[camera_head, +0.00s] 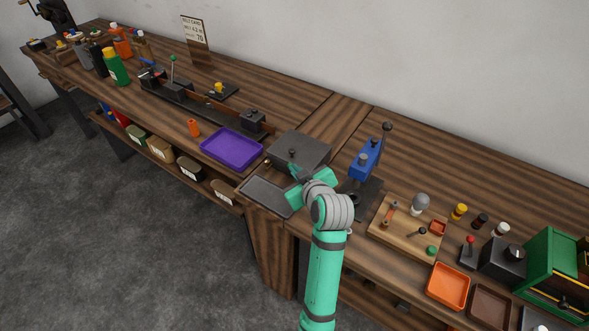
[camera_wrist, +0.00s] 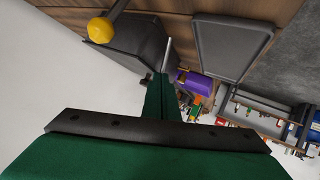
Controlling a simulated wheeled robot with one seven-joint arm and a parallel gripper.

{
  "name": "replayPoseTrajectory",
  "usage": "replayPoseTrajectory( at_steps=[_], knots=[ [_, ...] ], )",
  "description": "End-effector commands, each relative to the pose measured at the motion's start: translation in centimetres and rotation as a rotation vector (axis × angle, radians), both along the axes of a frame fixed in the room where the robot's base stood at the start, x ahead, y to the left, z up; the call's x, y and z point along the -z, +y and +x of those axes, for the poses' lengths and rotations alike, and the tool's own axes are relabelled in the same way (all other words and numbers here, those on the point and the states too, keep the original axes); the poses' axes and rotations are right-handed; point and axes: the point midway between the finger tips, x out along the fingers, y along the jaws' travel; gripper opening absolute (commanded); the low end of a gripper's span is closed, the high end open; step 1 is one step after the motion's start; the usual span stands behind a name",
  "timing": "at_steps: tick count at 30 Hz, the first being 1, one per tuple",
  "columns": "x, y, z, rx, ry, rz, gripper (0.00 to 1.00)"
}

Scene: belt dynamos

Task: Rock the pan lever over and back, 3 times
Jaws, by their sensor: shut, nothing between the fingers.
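A dark grey box-shaped unit (camera_head: 302,148) stands on the bench, with a flat grey pan (camera_head: 268,196) in front of it. In the wrist view a yellow ball knob (camera_wrist: 101,30) on a dark rod shows close by, at the upper left beside the dark unit (camera_wrist: 145,42); it looks like the lever's end. In the head view I cannot make this knob out, and my arm covers part of that area. My gripper (camera_head: 297,174) is shut and empty, at the near side of the unit. In the wrist view its fingers (camera_wrist: 162,82) point towards the unit, apart from the knob.
A purple tray (camera_head: 232,148) lies to the left of the unit. A blue press (camera_head: 366,158) stands close on the right, and a wooden board with small parts (camera_head: 383,235) lies beyond it. The grey pan (camera_wrist: 232,45) is empty.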

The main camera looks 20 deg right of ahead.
Motion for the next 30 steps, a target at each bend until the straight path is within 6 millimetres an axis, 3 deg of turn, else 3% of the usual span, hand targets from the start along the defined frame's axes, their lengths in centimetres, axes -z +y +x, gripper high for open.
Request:
replayPoseTrajectory(
  at_steps=[7, 19, 30],
  knots=[
    [-2.6, 1.2, -2.0, -0.017, -0.013, -0.004, 0.00],
    [-6.7, 0.7, -8.8, -0.004, -0.014, -0.004, 0.00],
    [-7.7, 0.7, -10.5, -0.004, -0.012, -0.002, 0.00]
  ],
)
